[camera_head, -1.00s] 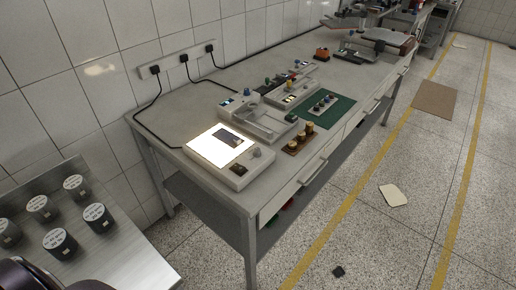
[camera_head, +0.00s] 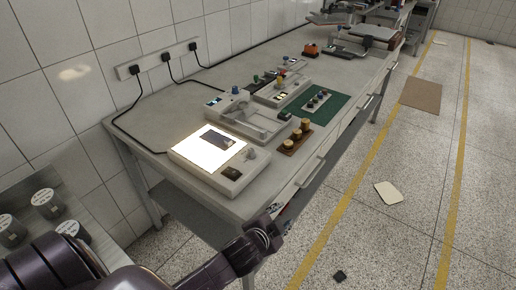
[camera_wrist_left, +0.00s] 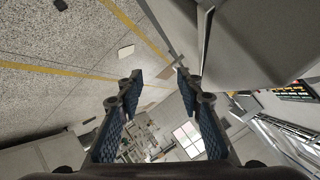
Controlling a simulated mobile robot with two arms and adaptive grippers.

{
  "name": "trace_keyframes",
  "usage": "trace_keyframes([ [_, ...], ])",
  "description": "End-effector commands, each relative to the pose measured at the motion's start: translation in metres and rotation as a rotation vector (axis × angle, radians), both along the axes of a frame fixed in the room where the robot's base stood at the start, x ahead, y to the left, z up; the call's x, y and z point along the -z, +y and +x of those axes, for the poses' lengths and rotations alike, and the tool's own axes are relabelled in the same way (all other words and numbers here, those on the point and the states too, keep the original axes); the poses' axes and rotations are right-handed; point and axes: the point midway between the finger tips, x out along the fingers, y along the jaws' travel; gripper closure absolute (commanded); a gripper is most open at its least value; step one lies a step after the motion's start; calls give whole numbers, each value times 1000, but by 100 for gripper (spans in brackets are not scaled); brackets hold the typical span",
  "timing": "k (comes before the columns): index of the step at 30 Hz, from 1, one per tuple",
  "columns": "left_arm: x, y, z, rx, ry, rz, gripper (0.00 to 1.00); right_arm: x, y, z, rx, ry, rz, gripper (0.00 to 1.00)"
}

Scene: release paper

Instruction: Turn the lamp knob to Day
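The lamp box (camera_head: 178,160) is a pale unit with a brightly lit white panel, at the near end of the workbench in the head view. A small grey knob (camera_head: 251,154) stands on its right side, and a dark square control (camera_head: 232,173) is at its front corner. Any knob label is too small to read. My left gripper (camera_head: 268,230) is in front of the bench's near edge, below and apart from the lamp box. In the left wrist view its two blue-padded fingers (camera_wrist_left: 158,80) are spread with nothing between them. My right gripper is not in view.
The workbench (camera_head: 150,118) also holds a pale fixture (camera_head: 245,122), a green mat (camera_head: 330,106) and a brown block with brass weights (camera_head: 296,140). Black cables run from the wall sockets (camera_head: 165,58). A metal stand with dark cylinders (camera_head: 47,204) is at the left.

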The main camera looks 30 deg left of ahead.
Motion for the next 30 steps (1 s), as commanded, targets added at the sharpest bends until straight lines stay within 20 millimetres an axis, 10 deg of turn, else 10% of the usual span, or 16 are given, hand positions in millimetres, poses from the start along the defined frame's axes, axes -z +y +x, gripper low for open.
trace_keyframes([
  [6, -111, -28, 85, 258, -393, 273, 66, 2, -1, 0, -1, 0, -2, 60],
  [12, -217, -85, 125, 618, -809, 675, 66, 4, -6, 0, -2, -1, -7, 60],
  [19, -252, -128, 118, 1138, -1133, 1233, 66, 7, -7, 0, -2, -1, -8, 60],
  [23, -232, -103, 113, 1469, -1163, 1535, 66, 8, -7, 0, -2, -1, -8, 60],
  [30, -198, 47, 102, 2103, -865, 1898, 66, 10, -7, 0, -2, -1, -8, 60],
])
